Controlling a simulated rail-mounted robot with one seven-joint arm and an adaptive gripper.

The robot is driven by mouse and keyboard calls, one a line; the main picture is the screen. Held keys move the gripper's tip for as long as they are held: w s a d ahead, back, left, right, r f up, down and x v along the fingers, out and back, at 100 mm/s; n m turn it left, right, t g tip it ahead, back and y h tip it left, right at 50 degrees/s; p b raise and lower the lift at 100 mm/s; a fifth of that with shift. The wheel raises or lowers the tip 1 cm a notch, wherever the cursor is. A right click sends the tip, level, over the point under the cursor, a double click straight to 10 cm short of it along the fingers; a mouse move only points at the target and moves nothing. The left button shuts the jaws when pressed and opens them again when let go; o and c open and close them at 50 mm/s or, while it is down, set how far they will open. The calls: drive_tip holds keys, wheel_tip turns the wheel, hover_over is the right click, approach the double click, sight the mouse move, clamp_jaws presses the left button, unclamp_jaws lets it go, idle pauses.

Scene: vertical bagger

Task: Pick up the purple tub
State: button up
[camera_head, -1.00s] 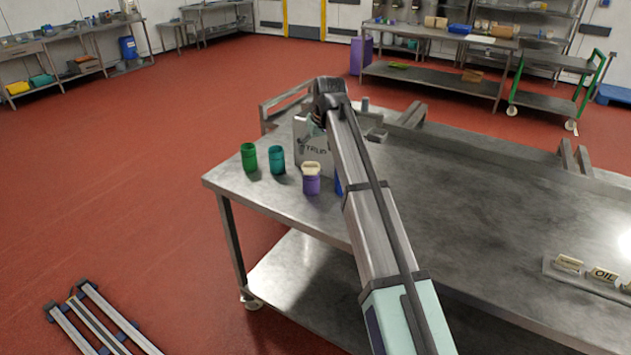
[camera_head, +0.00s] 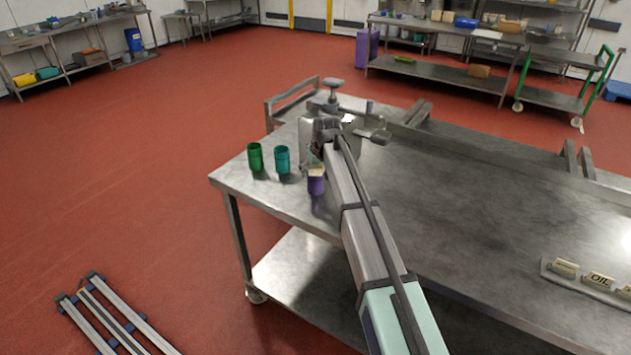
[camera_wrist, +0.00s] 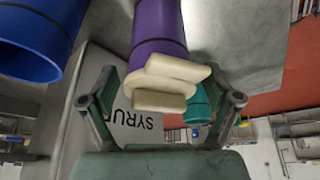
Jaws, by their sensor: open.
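The purple tub (camera_head: 316,185) stands upright near the left front edge of the steel table, with a cream-coloured block at its mouth. It also shows at the top middle of the wrist view (camera_wrist: 158,28), where the cream block (camera_wrist: 165,82) covers part of its rim. My gripper (camera_wrist: 170,90) is open, one finger to each side of the cream block, with the tub just ahead and no clear contact. In the head view my forearm and wrist hide the fingers, above and behind the tub.
A teal tub (camera_head: 282,160) and a green tub (camera_head: 254,157) stand left of the purple one. A blue tub (camera_wrist: 30,40) is close by in the wrist view. A grey panel lettered SYRUP (camera_wrist: 130,120) is close behind. The table's right half (camera_head: 480,190) is mostly clear.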

drive_tip(key=shift+p+x, duration=0.4)
drive_tip(key=shift+x, duration=1.1)
clamp_jaws()
